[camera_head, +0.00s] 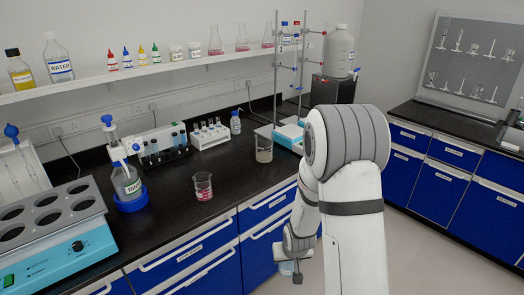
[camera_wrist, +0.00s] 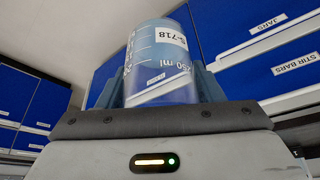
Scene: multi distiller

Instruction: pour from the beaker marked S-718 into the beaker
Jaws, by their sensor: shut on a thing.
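In the wrist view the beaker marked S-718 (camera_wrist: 158,60) is between the fingers of my gripper (camera_wrist: 157,88), which is shut on it. The beaker is clear, with white volume marks and a white label; its contents are hard to tell. In the head view my gripper (camera_head: 296,250) is low, in front of the blue drawers and below bench height, and the held beaker is mostly hidden there. On the black bench stand a small beaker with red at its bottom (camera_head: 203,187) and a taller beaker with cloudy tan contents (camera_head: 264,150). Both are upright and apart from my gripper.
A test tube rack (camera_head: 209,134) and a metal stand frame (camera_head: 300,75) are behind. A shelf (camera_head: 150,72) with bottles and flasks runs above. Bench around the small beaker is clear.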

